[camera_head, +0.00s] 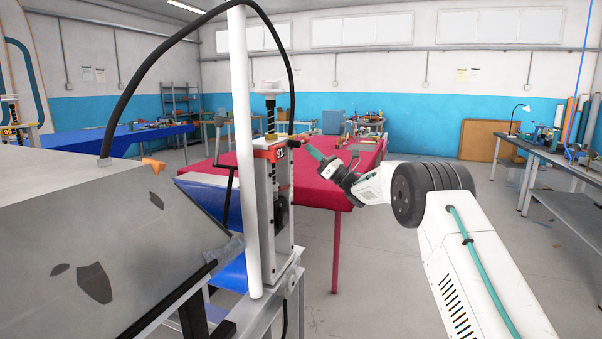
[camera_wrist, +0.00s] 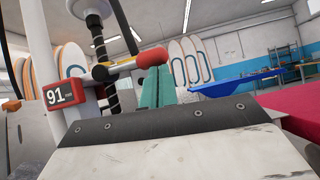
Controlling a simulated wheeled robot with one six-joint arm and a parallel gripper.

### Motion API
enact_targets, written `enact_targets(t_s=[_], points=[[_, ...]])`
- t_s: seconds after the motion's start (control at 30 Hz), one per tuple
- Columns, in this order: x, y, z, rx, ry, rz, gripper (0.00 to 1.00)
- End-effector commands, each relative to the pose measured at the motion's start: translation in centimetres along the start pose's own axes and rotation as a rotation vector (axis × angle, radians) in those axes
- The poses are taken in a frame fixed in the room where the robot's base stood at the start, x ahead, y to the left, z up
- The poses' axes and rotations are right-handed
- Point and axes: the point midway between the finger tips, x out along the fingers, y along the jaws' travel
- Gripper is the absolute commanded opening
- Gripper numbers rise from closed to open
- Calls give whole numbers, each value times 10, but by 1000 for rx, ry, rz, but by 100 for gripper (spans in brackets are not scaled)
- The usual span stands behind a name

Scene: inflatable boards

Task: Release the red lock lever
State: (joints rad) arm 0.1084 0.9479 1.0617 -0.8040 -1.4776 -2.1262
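The lock lever shows in the wrist view as a thin rod ending in a red grip (camera_wrist: 152,57). It reaches right from a brass-coloured collar on the threaded post. My gripper (camera_wrist: 158,85) has teal fingers that look closed together, with nothing seen between them. In the wrist view their tips lie just below the red grip and overlap its lower edge; I cannot tell if they touch. In the head view my gripper (camera_head: 316,153) points left at the upright press unit (camera_head: 279,205), close to its top right side. The lever is small and unclear there.
A red display reading 91 (camera_wrist: 60,95) is fixed to the unit. A red-covered table (camera_head: 330,190) is behind my gripper.

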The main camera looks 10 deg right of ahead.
Motion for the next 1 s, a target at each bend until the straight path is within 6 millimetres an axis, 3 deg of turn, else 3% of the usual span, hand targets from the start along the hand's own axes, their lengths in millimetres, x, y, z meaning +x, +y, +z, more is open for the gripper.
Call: enact_targets(t_s=[0.3, 0.47, 0.6, 0.8, 1.0], points=[[0, 0, 0, 0, 0, 1, 0], [-9, -2, -10, 1, 1, -1, 0], [-28, -4, -30, 4, 1, -2, 0], [-77, -8, -28, 2, 1, -4, 0], [-112, -9, -28, 0, 1, -2, 0]])
